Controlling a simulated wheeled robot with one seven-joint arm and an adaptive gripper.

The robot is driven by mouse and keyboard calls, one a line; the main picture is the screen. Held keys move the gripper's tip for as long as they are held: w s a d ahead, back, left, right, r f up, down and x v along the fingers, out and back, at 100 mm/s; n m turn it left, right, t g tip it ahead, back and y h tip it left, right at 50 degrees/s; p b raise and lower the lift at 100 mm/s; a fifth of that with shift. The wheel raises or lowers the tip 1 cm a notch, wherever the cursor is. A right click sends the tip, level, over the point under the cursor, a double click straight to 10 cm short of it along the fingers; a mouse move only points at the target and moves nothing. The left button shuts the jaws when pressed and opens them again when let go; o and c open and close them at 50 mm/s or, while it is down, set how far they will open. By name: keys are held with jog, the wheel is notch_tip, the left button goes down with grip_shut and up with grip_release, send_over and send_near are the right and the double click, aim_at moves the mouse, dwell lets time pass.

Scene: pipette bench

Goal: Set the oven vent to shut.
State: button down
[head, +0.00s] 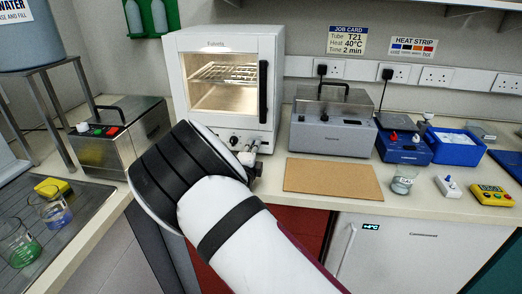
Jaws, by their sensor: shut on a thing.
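The white oven (217,42) stands at the back of the bench, its glass door shut and its lit inside showing wire racks. A dark knob (234,139) shows on the panel below the door. My gripper (252,148) is at the right part of that lower panel, partly hidden behind my own arm. It is shut on a small part there, which I take to be the oven vent control. The fingers cover this part, so its setting cannot be seen.
A brown board (333,180) lies on the bench to the right of my gripper. A grey lidded device (331,137) stands behind it. A metal bath (120,141) stands left of the oven. A small beaker (403,180) stands right of the board.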

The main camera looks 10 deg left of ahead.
jog(key=shift+a, duration=0.2)
jog(key=c, duration=1.6)
grip_release()
jog(key=shift+c, duration=0.2)
jog(key=s, duration=1.2)
jog(key=shift+a, duration=0.2)
